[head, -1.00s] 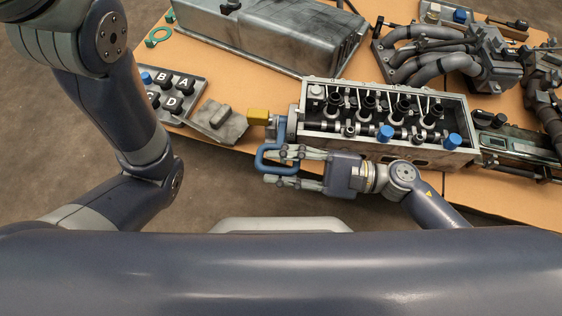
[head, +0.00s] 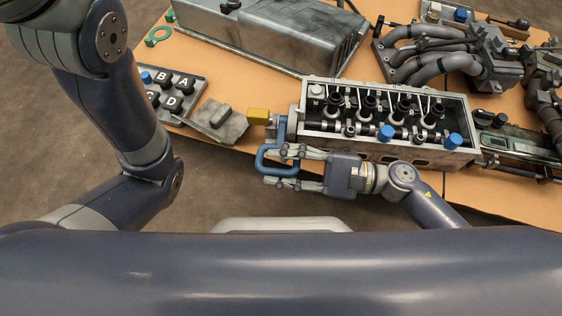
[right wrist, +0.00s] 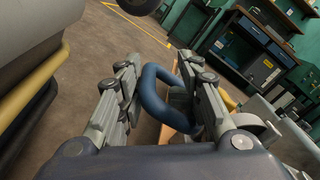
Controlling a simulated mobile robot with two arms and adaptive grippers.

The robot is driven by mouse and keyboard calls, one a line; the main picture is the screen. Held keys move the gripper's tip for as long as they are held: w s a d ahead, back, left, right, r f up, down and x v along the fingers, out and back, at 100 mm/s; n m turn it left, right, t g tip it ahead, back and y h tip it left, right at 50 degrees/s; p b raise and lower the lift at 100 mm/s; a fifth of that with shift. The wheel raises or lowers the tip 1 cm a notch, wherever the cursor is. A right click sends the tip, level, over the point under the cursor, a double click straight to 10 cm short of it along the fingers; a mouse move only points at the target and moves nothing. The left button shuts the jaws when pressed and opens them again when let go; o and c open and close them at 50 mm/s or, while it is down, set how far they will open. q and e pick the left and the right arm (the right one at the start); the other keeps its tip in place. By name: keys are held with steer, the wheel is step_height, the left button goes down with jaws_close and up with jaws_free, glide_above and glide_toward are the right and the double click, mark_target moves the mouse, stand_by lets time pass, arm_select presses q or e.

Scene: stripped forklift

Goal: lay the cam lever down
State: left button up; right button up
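The cam lever (head: 261,160) is a blue loop-shaped handle at the left end of the grey cylinder head (head: 390,155). It juts out toward the front left, beyond the table edge. My right gripper (head: 281,167) points left at it, with its two fingers well apart and the loop between and partly behind them. In the right wrist view the blue loop (right wrist: 153,92) spans much of the gap between the fingers; whether they press on it is hard to see. My left arm crosses the left side of the head view; its gripper is out of sight.
A yellow block (head: 259,116) sits beside the lever's mount. A grey lettered tray (head: 172,93) and a grey part (head: 219,121) lie to the left. A large metal cover (head: 270,35) stands behind. Open floor shows left of and below the lever.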

steer(key=shift+s+f, duration=0.2)
steer(key=shift+f, duration=0.2)
steer(key=shift+d, duration=0.1)
steer(key=shift+d+f+b, duration=0.1)
steer(key=shift+d+b, duration=0.2)
steer(key=shift+d, duration=0.25)
steer(key=s+d+b, duration=0.1)
steer(key=d+b, duration=0.1)
steer(key=d, duration=0.9)
steer(key=shift+r, duration=0.4)
steer(key=shift+d, duration=0.15)
steer(key=s+d, duration=0.1)
steer(key=d, duration=1)
steer(key=shift+s+d, duration=0.35)
steer(key=shift+s, duration=0.05)
